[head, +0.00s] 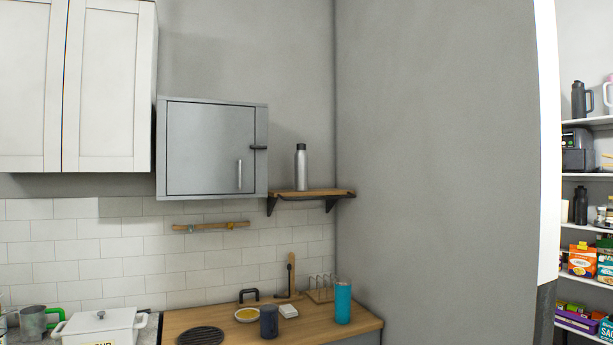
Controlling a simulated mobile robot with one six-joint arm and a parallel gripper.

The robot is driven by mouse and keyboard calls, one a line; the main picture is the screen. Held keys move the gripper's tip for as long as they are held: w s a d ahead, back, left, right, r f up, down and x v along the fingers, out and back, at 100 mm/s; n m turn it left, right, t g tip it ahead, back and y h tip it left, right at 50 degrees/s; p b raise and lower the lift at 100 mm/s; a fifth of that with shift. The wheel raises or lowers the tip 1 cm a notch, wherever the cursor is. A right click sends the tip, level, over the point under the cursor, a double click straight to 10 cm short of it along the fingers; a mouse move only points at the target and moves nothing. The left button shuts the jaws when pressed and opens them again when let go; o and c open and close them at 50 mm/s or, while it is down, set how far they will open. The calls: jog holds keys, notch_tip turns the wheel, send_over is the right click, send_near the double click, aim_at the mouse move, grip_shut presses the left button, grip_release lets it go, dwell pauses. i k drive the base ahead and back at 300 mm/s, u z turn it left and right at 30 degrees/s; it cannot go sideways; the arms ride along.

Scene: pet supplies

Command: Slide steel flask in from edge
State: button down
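The steel flask (301,169) is a silver bottle with a dark cap. It stands upright on a small wooden wall shelf (331,193) with black brackets, in the corner between the back wall and the grey side wall. It looks close to the shelf's front edge, left of the middle; the exact gap to the edge cannot be told. My gripper does not show in the head view.
A grey metal cabinet (211,148) hangs just left of the shelf. Below is a wooden counter (300,333) with a teal tumbler (343,302), a dark mug (269,321), a yellow-filled bowl (247,314) and a wire rack (321,289). The shelf's right part is clear.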

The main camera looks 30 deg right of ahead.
aim_at(301, 156)
jog(key=z, duration=0.05)
jog(key=i, duration=1)
jog(key=u, duration=0.05)
